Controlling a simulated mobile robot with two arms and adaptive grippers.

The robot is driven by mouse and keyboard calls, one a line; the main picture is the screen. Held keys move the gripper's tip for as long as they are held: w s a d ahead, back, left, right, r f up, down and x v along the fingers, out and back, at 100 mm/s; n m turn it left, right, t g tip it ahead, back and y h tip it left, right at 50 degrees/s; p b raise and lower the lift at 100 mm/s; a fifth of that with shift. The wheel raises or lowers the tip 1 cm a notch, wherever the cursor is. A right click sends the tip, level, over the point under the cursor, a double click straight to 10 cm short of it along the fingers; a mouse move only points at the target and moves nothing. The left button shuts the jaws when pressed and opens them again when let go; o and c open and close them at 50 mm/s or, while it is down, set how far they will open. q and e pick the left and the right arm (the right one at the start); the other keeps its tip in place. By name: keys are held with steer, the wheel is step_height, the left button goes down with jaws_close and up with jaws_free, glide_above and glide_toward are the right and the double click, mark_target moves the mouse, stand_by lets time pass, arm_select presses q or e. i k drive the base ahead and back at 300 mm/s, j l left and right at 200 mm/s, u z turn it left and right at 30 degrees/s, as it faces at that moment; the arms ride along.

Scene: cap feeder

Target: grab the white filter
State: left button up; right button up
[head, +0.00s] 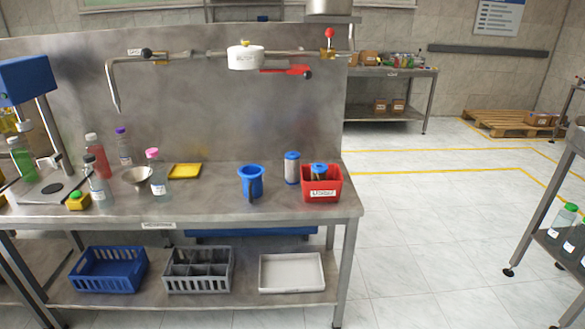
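A whitish cylinder with a blue cap (292,170), which looks like the white filter, stands upright on the steel bench (225,207), right of centre. To its left stands an open blue cup-shaped housing (250,186). To its right is a red bin (322,190) with a label. A blue-topped item (319,169) shows inside the bin, mostly hidden by its wall. A round white labelled head (245,58) sits on the pipe along the back panel. Neither of my grippers is in view.
Several bottles, a funnel (137,178) and a yellow tray (185,171) stand on the left of the bench. A blue crate (109,270), a grey divided crate (198,270) and a white tray (292,272) are on the lower shelf.

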mark_target(291, 158)
steer(key=i+j+u, duration=0.15)
steer(key=i+j, duration=0.15)
steer(key=i, duration=0.15)
steer(key=i+j+u, duration=0.15)
steer(key=i, duration=0.25)
